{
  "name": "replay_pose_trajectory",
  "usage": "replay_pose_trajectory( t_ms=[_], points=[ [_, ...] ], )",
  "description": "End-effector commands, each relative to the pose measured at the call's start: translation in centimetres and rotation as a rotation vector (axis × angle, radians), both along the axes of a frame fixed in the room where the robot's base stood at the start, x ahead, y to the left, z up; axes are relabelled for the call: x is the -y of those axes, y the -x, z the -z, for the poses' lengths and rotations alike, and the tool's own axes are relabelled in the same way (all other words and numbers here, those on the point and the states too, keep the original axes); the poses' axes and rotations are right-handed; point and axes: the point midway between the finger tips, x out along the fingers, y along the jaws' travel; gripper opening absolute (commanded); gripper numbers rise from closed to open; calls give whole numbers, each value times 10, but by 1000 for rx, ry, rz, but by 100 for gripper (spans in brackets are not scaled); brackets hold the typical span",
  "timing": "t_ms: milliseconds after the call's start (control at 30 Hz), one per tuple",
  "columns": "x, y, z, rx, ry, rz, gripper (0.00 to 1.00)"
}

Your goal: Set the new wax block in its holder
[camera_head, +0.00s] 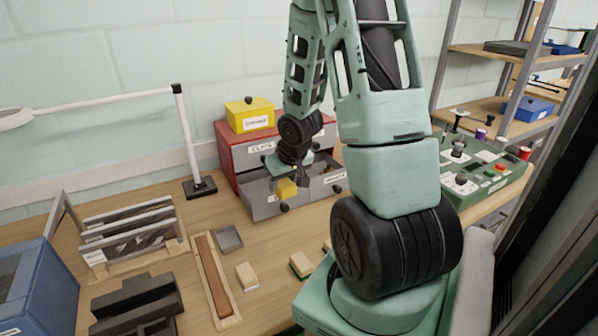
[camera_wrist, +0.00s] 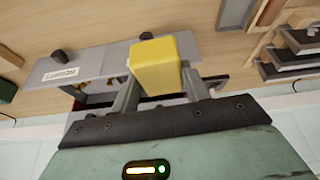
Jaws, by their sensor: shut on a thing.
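The yellow wax block (camera_head: 287,188) is gripped over the front of an open grey drawer, in the red cabinet's left half. It also shows large in the wrist view (camera_wrist: 157,60), between the two fingers. My gripper (camera_wrist: 160,84) is shut on it; in the head view my gripper (camera_head: 291,178) is partly hidden by my wrist. A small shallow grey tray (camera_head: 229,240), which looks like the holder, lies on the bench left of and nearer than the drawer. It appears empty. It also shows at the top of the wrist view (camera_wrist: 235,12).
The red cabinet (camera_head: 228,160) has open drawers (camera_head: 266,205) with dark knobs. A yellow box (camera_head: 250,114) stands on top. A long wooden piece (camera_head: 213,280), small blocks (camera_head: 246,276) and a panel rack (camera_head: 130,235) stand nearby. A lamp base (camera_head: 200,188) is at left.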

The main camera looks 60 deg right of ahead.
Motion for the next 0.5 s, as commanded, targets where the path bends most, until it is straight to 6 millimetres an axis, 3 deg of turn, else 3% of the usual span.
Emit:
replay_pose_trajectory(
  t_ms=[500],
  points=[
    [-148,-67,48,-3,0,-274,21]
  ],
)
